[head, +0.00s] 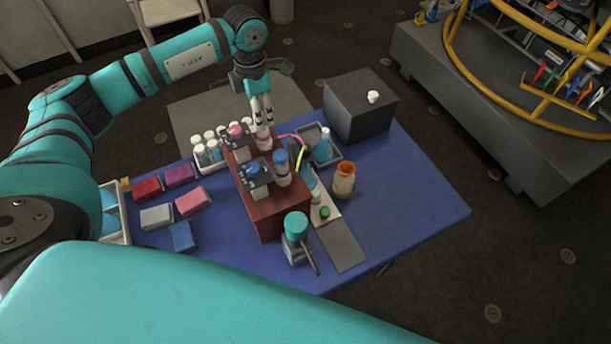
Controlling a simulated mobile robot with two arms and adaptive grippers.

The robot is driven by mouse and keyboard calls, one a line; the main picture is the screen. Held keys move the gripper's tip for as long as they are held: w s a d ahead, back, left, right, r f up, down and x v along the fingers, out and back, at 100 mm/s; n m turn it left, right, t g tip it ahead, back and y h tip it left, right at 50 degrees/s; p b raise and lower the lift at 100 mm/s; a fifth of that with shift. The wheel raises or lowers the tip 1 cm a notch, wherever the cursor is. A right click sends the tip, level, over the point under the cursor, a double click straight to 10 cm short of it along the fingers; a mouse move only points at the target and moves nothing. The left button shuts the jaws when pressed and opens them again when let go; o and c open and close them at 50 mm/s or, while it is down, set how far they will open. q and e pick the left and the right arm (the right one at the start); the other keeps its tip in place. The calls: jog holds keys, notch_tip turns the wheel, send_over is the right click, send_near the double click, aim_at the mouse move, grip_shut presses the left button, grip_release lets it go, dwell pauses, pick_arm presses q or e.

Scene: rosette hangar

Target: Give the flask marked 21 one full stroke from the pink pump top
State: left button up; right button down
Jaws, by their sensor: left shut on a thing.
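The pink pump top (236,130) sits on a dark stand at the far left end of a red-brown raised block (285,208). My left gripper (263,122) comes down from above, just right of the pink pump top. It is shut on a small pale flask (265,143) with a reddish band. I cannot tell whether the flask touches the block, and its number is not readable. A blue pump top (254,168) stands nearer on the block. Beside it is another pale flask (281,172) with a blue cap.
The blue table (400,205) is clear at right. Several white-capped bottles (203,152) stand behind left; coloured packs (192,201) lie at left. Pink and yellow tubes (301,155) arch behind the blue-capped flask.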

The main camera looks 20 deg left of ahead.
pick_arm(q)
jog(key=shift+r+p, duration=0.35)
jog(key=shift+r, duration=0.4)
jog(key=shift+f+b, duration=0.85)
jog(key=shift+f, duration=0.25)
jog(key=o, duration=0.9)
jog(key=shift+c, duration=0.2)
jog(key=shift+r, duration=0.2)
jog(key=shift+r+p, duration=2)
jog(key=shift+r, duration=1.35)
